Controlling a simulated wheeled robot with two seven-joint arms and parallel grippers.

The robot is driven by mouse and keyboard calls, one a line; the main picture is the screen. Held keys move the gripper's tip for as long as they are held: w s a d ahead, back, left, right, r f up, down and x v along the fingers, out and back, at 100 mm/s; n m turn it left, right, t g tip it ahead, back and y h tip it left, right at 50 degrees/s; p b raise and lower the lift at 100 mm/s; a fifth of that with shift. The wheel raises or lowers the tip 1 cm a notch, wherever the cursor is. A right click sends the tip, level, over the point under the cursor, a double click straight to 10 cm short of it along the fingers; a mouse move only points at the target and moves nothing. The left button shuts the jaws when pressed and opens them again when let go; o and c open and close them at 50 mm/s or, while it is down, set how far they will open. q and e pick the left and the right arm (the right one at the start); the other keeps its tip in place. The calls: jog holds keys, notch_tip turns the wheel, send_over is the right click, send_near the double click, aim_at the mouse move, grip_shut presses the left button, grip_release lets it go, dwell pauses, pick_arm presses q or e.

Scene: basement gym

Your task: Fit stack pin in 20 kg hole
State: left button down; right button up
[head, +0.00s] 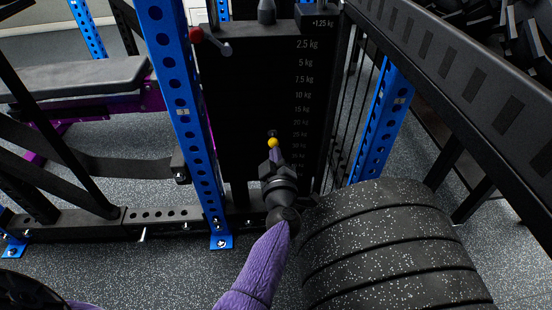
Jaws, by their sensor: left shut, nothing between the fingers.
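The black weight stack (245,95) stands upright in the middle, with a column of white kg labels on its right side. The upper labels read clearly; the lower ones, around 20 kg, are small and blurred. A yellow ball knob (272,142), seemingly the head of the stack pin, shows in front of the stack at the height of the lower labels. I cannot tell whether its shaft sits in a hole. My left gripper (275,156) is shut and empty, its tips just below the knob in the picture. I cannot tell if they touch it. My right gripper is not in view.
Blue perforated uprights (182,110) flank the stack. A lever with a red ball (196,34) juts out at its upper left. Thick black speckled plates (385,245) stand close on the right of my left arm. A bench (75,78) is at left.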

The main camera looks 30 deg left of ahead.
pick_arm(q)
jog(key=shift+b+x, duration=0.55)
jog(key=shift+x, duration=1.2)
jog(key=p+v, duration=0.3)
jog(key=v, duration=0.4)
